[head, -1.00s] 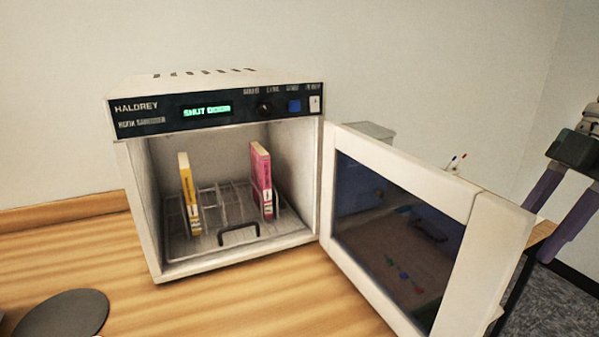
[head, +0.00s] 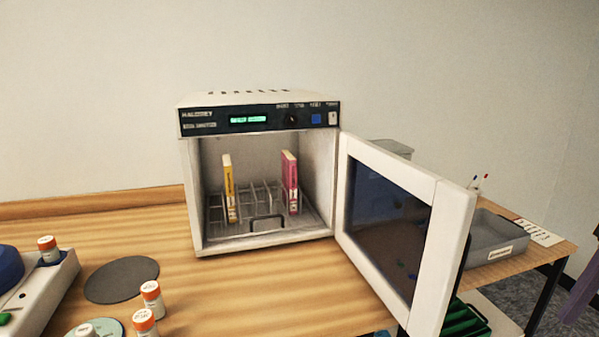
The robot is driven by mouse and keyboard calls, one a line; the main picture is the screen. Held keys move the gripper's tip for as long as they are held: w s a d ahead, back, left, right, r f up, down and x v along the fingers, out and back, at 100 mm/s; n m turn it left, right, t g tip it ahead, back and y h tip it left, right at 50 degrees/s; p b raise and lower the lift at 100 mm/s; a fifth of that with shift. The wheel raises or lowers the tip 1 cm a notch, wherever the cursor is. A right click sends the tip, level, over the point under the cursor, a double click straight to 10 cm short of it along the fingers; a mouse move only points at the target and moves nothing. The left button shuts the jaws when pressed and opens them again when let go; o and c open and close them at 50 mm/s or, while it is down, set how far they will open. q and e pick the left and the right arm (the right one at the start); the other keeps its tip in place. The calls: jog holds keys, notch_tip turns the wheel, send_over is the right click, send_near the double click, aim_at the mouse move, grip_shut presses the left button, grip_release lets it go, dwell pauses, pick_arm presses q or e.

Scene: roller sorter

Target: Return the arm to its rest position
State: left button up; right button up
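Neither of my grippers shows in the head view. A thin purple part at the far right edge (head: 582,290) may be a piece of my own arm; no fingers show on it. The white cabinet (head: 190,165) stands on the wooden counter with its door (head: 436,250) swung wide open to the right. Inside, a yellow book (head: 229,190) and a pink book (head: 290,182) stand upright and apart in a wire rack (head: 262,198). The rack has a dark handle at its front. The cabinet's green display (head: 248,119) is lit, but too small to read now.
A dark round pad (head: 121,279) lies on the counter (head: 260,290) at left. Several orange-capped bottles (head: 152,300) stand near the front left, by a white device (head: 40,290). A grey bin (head: 490,238) sits on a table at right. A green crate (head: 465,318) is below the door.

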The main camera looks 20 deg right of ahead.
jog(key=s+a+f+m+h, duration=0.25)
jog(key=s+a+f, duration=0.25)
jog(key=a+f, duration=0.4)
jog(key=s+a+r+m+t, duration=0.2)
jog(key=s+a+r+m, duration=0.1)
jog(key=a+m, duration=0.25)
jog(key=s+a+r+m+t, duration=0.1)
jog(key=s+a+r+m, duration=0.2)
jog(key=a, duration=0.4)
pick_arm(q)
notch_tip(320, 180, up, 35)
jog(key=p, duration=3.5)
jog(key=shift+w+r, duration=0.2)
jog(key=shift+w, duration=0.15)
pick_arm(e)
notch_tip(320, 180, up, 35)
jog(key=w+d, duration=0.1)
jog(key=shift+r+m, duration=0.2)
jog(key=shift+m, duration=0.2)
